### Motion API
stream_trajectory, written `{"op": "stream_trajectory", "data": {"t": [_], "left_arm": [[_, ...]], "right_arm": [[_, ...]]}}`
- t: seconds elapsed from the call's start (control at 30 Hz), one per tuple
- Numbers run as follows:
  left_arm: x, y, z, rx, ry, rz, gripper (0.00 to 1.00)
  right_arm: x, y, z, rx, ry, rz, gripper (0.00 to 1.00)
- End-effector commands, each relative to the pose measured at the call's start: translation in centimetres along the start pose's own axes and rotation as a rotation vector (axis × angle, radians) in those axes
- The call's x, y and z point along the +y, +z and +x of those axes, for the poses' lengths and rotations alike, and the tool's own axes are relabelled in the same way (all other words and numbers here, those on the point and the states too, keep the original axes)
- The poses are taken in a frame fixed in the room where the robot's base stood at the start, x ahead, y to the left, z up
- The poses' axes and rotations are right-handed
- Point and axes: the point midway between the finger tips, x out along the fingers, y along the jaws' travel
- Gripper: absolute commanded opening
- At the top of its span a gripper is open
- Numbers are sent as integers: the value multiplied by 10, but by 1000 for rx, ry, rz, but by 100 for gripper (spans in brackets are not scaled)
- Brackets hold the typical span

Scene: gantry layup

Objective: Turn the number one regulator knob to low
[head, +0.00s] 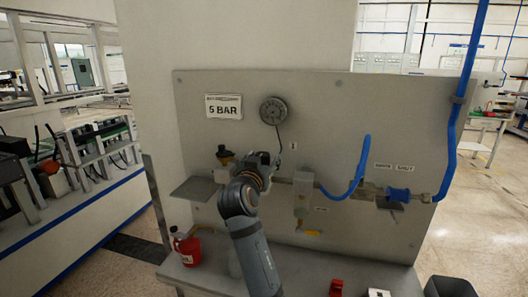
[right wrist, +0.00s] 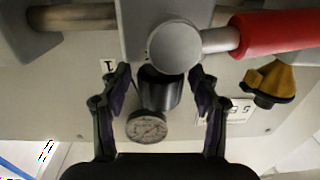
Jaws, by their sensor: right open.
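The regulator on the grey panel is mostly hidden behind my right gripper (head: 264,166) in the head view. A small label "1" (head: 293,146) is beside it, and shows upside down in the right wrist view (right wrist: 108,66). In the right wrist view, a dark cylindrical knob (right wrist: 160,93) lies between the fingers of my right gripper (right wrist: 160,76). The fingers are open, one on each side, with visible gaps to the knob. A round pressure gauge (head: 273,111) is above the regulator; its needle is too small to read. My left gripper is out of view.
A "5 BAR" sign (head: 223,107) is on the panel. A yellow-black fitting (right wrist: 270,83) is near the right finger in the wrist view. A red container (head: 187,249) stands on the bench below.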

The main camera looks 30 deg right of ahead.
Motion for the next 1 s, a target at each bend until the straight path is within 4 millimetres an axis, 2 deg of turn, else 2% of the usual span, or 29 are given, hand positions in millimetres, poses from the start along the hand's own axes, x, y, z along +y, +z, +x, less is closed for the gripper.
{"op": "stream_trajectory", "data": {"t": [0.13,0.27,0.5,0.7,1.0], "left_arm": [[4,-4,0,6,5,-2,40],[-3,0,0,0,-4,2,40],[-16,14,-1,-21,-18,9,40],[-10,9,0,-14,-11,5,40],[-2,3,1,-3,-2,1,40]], "right_arm": [[1,0,-1,-1,2,0,62],[1,0,-1,-1,2,0,62],[1,0,-1,0,2,0,32],[1,1,-1,-1,3,-1,6],[3,1,0,1,-112,-4,6]]}}
